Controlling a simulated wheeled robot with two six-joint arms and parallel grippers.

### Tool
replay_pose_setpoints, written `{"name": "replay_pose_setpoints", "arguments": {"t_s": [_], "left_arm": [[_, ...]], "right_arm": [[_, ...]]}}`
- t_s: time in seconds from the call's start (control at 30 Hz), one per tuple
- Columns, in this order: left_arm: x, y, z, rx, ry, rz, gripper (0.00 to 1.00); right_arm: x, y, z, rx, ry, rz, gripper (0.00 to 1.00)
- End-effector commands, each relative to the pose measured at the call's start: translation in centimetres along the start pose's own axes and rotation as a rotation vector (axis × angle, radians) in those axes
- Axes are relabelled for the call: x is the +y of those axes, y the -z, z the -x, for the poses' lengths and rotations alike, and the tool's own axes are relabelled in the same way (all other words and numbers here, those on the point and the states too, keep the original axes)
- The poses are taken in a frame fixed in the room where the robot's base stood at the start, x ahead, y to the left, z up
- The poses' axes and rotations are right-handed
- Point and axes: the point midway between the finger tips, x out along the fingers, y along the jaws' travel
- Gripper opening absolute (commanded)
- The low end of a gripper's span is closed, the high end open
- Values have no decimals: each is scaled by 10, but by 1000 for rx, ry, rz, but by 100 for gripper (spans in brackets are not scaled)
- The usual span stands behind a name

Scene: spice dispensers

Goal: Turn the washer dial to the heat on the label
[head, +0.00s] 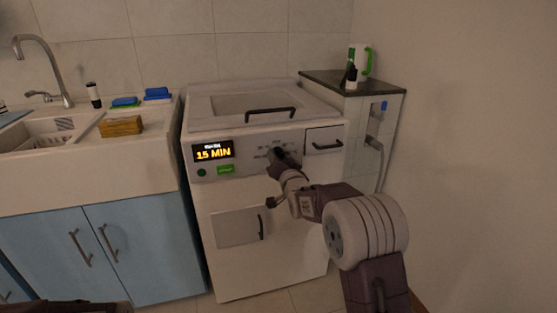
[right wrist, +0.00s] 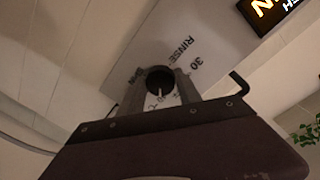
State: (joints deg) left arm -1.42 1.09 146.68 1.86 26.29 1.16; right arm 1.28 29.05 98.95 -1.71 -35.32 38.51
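The white washer (head: 265,205) stands right of the sink cabinet. Its lit display (head: 213,151) reads "15 MIN", with a smaller line above too blurred to read. In the head view the gripper (head: 279,157) hides most of the dial.
A drawer (head: 325,140) with a black handle is right of the dial. The washer's top handle (head: 270,113) is above, and a lower door (head: 240,227) below. The sink (head: 45,135) is left.

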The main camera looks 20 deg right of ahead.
Motion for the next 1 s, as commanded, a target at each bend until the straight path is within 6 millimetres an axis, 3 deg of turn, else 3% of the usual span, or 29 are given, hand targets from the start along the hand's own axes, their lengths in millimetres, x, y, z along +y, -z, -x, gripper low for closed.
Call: {"name": "replay_pose_setpoints", "arguments": {"t_s": [0.03,0.07,0.47,0.8,1.0], "left_arm": [[0,0,0,0,0,0,0],[0,0,0,0,0,0,0],[0,0,2,0,0,0,0],[0,2,18,0,0,0,0],[0,2,21,0,0,0,0]], "right_arm": [[1,-1,0,-2,-2,0,54],[1,-1,0,-1,-1,0,62],[0,1,6,0,-1,0,62],[-1,2,69,-1,-2,0,62],[0,0,90,0,-1,0,62]]}}
